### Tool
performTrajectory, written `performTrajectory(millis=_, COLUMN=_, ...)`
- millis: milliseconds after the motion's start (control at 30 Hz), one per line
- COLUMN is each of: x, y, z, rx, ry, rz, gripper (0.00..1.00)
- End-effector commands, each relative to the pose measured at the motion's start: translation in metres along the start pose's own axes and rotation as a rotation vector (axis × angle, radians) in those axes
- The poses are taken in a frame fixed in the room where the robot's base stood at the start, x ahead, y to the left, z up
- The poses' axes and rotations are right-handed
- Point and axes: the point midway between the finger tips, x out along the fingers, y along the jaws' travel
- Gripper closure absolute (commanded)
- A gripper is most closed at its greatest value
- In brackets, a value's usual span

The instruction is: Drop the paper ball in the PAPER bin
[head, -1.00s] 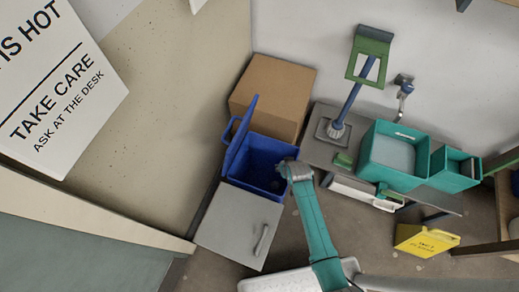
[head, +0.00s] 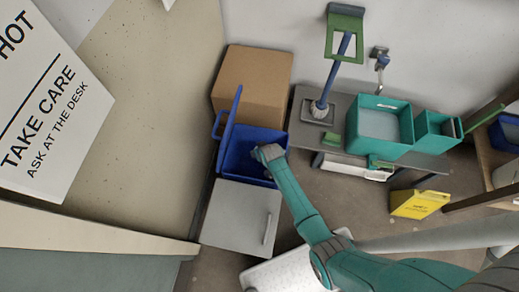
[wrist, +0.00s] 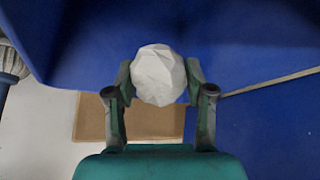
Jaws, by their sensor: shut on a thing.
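A white crumpled paper ball (wrist: 158,75) is pinched between the two fingers of my gripper (head: 266,154) in the wrist view. The blue bin (head: 232,160) stands at the left centre of the head view, its lid (head: 229,125) raised on the left side. My gripper is over the right part of the bin's opening. Blue bin surfaces (wrist: 255,50) fill much of the wrist view around the ball. The ball is hidden in the head view. No label on the bin can be read from here.
A cardboard box (head: 250,85) stands behind the bin and a grey cabinet (head: 238,215) in front of it. To the right is a grey bench (head: 308,135) with teal tubs (head: 380,127). A yellow box (head: 415,205) is on the floor.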

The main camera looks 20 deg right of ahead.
Motion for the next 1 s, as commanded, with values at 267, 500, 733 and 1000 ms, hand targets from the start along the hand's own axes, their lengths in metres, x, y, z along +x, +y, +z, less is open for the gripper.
performTrajectory(millis=267, x=0.0, y=0.0, z=0.0, rx=0.0, ry=0.0, rz=0.0, gripper=0.34)
performTrajectory(millis=500, x=0.0, y=0.0, z=0.0, rx=0.0, ry=0.0, rz=0.0, gripper=0.18)
performTrajectory(millis=733, x=-0.002, y=0.0, z=0.0, rx=0.0, ry=0.0, rz=0.0, gripper=0.18)
performTrajectory(millis=1000, x=-0.032, y=0.0, z=0.001, rx=0.0, ry=0.001, rz=0.0, gripper=0.18)
